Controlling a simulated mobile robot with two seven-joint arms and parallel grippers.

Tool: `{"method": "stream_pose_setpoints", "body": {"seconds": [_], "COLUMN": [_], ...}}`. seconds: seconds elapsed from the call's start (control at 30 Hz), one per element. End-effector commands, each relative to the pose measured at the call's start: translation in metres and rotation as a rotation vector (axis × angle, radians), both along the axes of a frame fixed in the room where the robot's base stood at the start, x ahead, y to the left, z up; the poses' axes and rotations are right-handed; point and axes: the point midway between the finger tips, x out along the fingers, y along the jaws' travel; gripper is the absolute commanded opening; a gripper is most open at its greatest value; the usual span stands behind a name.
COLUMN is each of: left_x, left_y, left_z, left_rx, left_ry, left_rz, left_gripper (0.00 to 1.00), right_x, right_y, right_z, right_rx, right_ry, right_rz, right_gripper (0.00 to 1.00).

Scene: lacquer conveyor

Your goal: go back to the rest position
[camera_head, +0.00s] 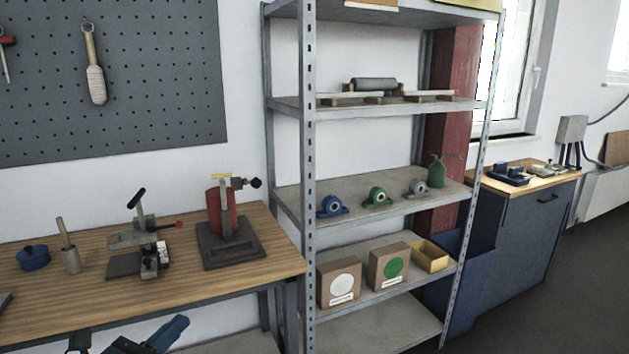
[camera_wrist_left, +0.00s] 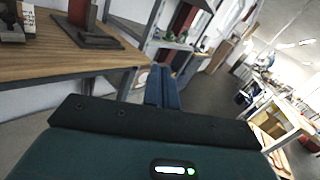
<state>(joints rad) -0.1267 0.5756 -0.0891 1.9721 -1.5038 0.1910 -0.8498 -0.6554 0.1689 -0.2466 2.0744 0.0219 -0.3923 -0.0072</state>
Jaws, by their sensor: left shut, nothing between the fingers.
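My left gripper (camera_head: 178,324) shows at the bottom edge of the head view, in front of the workbench's front edge and below its top. Its blue fingers (camera_wrist_left: 162,88) show in the middle of the left wrist view, pressed together with nothing between them. The fingers are clear of the bench and the shelf. Most of my left arm is out of the picture. My right gripper is in neither view.
The wooden workbench (camera_head: 60,300) holds a red press (camera_head: 222,212), a blue pot (camera_head: 34,257) and small tools. A grey metal shelf (camera_head: 370,284) stands right of it with bearings and boxes. A blue cabinet (camera_head: 520,235) is farther right. Open floor (camera_wrist_left: 215,95) lies beyond the fingers.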

Motion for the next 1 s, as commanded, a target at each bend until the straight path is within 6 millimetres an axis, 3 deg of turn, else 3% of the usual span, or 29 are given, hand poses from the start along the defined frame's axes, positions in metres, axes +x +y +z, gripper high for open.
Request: {"method": "stream_pose_setpoints", "body": {"seconds": [0.03,0.17,0.3,0.5,0.7,1.0], "left_x": [-0.012,-0.038,-0.074,-0.140,-0.185,-0.193], "left_y": [-0.007,-0.014,-0.024,-0.057,-0.089,-0.094], "left_z": [-0.014,-0.052,-0.106,-0.179,-0.211,-0.215], "left_rx": [-0.229,-0.815,-1.437,-2.208,-2.615,-2.676], "left_ry": [0.100,0.356,0.639,0.977,1.139,1.162], "left_rz": [0.013,0.084,0.230,0.528,0.757,0.794], "left_gripper": [0.00,0.00,0.00,0.00,0.00,0.00], "right_x": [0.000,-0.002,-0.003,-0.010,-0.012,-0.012], "right_y": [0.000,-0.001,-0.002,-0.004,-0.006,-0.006], "right_z": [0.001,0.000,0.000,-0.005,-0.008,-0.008], "right_rx": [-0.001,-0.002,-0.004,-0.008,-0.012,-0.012], "right_ry": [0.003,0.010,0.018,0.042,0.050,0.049], "right_rz": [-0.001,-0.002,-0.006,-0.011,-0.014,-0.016], "right_gripper": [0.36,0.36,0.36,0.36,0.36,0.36]}}
